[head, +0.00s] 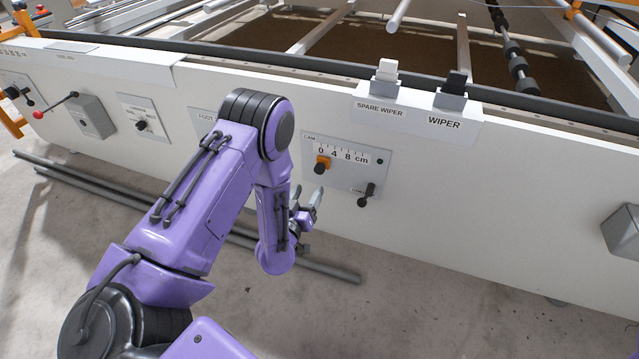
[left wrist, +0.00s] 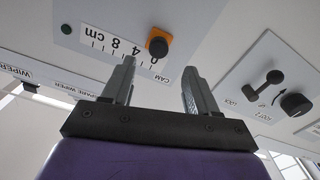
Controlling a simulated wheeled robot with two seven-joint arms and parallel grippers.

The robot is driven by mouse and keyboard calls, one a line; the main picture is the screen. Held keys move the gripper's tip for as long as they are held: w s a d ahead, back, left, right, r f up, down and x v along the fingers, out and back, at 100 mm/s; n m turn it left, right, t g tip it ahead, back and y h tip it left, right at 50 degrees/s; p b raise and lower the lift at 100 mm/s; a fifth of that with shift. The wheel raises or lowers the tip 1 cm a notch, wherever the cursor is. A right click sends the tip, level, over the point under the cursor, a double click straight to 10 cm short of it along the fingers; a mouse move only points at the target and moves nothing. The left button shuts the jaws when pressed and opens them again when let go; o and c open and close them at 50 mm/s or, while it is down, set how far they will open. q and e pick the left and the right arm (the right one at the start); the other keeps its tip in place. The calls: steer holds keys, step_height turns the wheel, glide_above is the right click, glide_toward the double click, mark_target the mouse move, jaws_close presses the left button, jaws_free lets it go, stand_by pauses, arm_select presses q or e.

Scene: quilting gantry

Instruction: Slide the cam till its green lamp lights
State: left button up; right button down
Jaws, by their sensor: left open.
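The cam (head: 322,164) is an orange block with a dark knob, at the 0 end of a white scale marked 0, 4, 8 cm on a grey panel (head: 346,184). A small dark green lamp (head: 380,161) sits at the panel's upper right and looks unlit. My left gripper (head: 309,194) is open and empty, a little below and left of the cam. In the left wrist view the cam (left wrist: 158,44) shows beyond the two spread fingers (left wrist: 158,80), apart from them. The lamp (left wrist: 66,29) is also dark there. My right gripper does not show.
A black lever (head: 367,194) sits at the panel's lower right. Spare wiper (head: 385,76) and wiper (head: 452,90) stand in holders above. Left along the white beam are more knobs and a red-ended lever (head: 55,106). Grey rods (head: 90,182) lie on the floor.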

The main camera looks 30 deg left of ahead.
mark_target(318, 172)
arm_select(q)
steer(key=x, duration=1)
steer(key=shift+d+r+b, duration=0.1)
steer(key=shift+r+b, duration=0.05)
steer(key=shift+b, duration=0.2)
steer(key=shift+c, duration=0.3)
